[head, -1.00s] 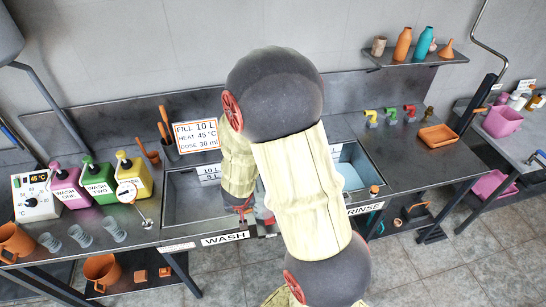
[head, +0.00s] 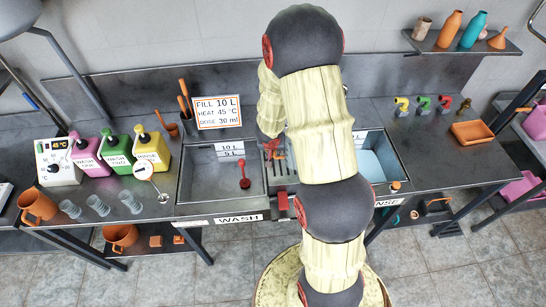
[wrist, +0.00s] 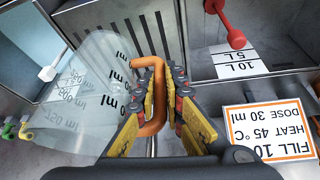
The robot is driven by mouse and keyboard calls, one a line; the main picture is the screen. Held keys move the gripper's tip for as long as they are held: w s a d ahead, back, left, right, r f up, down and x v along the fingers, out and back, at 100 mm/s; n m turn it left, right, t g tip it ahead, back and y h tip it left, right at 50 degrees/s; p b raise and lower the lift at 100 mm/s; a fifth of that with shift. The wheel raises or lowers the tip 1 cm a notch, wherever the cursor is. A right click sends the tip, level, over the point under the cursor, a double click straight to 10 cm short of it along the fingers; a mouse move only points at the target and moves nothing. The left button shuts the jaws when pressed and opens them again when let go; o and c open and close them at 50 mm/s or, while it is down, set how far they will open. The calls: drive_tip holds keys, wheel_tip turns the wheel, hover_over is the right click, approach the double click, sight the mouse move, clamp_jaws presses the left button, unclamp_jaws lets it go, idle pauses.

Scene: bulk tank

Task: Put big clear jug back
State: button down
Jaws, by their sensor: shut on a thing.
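The big clear jug (wrist: 85,85) is see-through, with dark ml marks and an orange handle (wrist: 152,75). In the wrist view it lies left of the fingers and looks tilted. My gripper (wrist: 156,98) is shut on the orange handle. The jug is held above the slatted strip (wrist: 165,35) between the two sinks. In the head view my arm hides the jug and most of my gripper; only a reddish part of the gripper (head: 273,150) shows near the back of the wash sink (head: 215,180).
The rinse sink (head: 386,150) is right of my arm. The sign (head: 217,112) stands behind the wash sink. Coloured dispensers (head: 120,155) and several small clear cups (head: 100,205) occupy the left counter. The counter (head: 425,150) before the taps is mostly clear; an orange tray (head: 472,133) lies farther right.

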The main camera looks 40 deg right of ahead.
drive_tip(key=b+x, duration=0.1)
drive_tip(key=x, duration=0.1)
drive_tip(key=b+x, duration=0.1)
drive_tip(key=x, duration=0.2)
drive_tip(key=a+b+x, duration=0.1)
drive_tip(key=b+x, duration=0.1)
drive_tip(key=shift+w+d+f, duration=0.1)
drive_tip(key=shift+w+f, duration=0.25)
drive_tip(key=shift+w, duration=0.05)
drive_tip(key=shift+r, duration=0.1)
drive_tip(key=c, duration=2.3)
unclamp_jaws()
drive_tip(key=shift+f, duration=0.2)
drive_tip(key=shift+c, duration=0.2)
drive_tip(key=o, duration=0.4)
drive_tip(key=shift+c, duration=0.2)
drive_tip(key=shift+o, duration=0.4)
